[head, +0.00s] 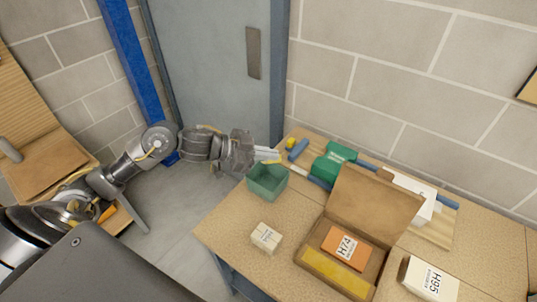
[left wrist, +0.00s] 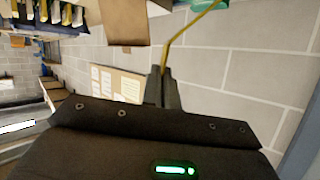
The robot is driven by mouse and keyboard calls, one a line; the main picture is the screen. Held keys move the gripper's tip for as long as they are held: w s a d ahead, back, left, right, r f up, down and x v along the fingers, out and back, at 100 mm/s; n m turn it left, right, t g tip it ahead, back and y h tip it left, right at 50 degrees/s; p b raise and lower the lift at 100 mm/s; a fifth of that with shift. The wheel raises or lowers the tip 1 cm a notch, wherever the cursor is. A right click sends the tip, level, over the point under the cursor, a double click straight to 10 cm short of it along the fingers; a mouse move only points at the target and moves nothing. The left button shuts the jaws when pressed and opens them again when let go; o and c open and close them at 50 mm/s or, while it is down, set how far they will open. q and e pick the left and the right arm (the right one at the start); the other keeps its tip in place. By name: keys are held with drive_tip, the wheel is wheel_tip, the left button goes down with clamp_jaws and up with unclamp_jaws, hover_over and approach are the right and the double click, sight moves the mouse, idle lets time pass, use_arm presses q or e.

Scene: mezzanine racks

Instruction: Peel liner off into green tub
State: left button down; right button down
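My left gripper (head: 268,156) hangs just above the green tub (head: 267,182) at the table's left back edge. In the left wrist view its fingers (left wrist: 163,88) are together on a thin yellow liner strip (left wrist: 180,40), which bends up and away from the tips. Part of that strip shows at the fingertips in the head view. An open brown carton (head: 372,196) stands at the middle of the table, lid raised. It holds an orange H74 card (head: 346,248) and has a yellow band (head: 335,271) along its front. My right gripper is out of view.
A small cream box (head: 266,238) lies in front of the tub. A white H95 box (head: 430,280) is at the right front. A green item (head: 332,160), a small yellow item (head: 290,143) and a white box (head: 412,197) stand at the back, near the block wall.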

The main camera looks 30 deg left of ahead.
use_arm(q)
wheel_tip(320, 180, down, 2)
drive_tip(key=shift+f+b, duration=0.1)
drive_tip(key=shift+b, duration=0.7)
wheel_tip(320, 180, down, 7)
drive_tip(key=b, duration=0.3)
drive_tip(key=c, duration=2.1)
unclamp_jaws()
drive_tip(key=shift+r, duration=0.2)
drive_tip(key=o, duration=0.5)
